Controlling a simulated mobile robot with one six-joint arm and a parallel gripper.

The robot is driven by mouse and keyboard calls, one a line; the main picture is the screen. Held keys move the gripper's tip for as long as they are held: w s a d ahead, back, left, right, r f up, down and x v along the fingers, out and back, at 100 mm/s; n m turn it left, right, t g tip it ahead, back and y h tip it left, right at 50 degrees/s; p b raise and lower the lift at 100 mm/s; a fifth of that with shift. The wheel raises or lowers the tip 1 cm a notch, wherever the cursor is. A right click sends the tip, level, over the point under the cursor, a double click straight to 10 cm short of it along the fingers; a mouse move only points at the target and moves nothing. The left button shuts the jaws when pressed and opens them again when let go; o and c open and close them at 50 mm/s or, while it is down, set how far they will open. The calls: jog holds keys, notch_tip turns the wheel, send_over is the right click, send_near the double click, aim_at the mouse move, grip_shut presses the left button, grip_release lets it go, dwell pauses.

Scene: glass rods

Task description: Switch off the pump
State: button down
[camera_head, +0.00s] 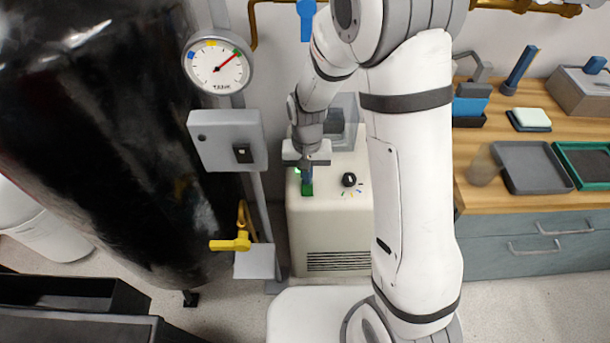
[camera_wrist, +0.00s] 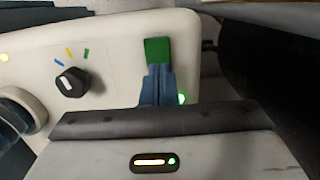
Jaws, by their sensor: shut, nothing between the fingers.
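The pump (camera_head: 330,225) is a cream box with a vent grille low on its front, standing on the floor beneath my arm. On its top edge is a green rocker switch (camera_head: 307,190), which also shows in the wrist view (camera_wrist: 157,50). A small green lamp (camera_wrist: 182,98) glows beside the switch. A black knob (camera_head: 349,180) with coloured marks sits to the right of the switch in the head view. My gripper (camera_head: 307,176) is shut and empty, its blue-grey fingertips (camera_wrist: 157,72) right at the switch and covering part of it. I cannot tell whether they touch it.
A dial gauge (camera_head: 218,67) and a grey box (camera_head: 228,140) are on a post left of the pump, with a yellow valve handle (camera_head: 231,243) lower down. A large black tank (camera_head: 100,130) fills the left. A wooden bench (camera_head: 480,198) with trays stands right.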

notch_tip(320, 180, up, 13)
jog(key=w+p, duration=0.2)
jog(key=shift+f, duration=0.2)
jog(key=shift+s+d+g, duration=0.3)
jog(key=shift+s, duration=0.4)
jog(key=shift+f, duration=0.1)
jog(key=f, duration=0.4)
jog(key=s+f+b, duration=0.1)
jog(key=f, duration=0.4)
jog(key=s+f+b, duration=0.1)
jog(key=f, duration=0.3)
jog(key=shift+s+f, duration=0.1)
jog(key=shift+f, duration=0.2)
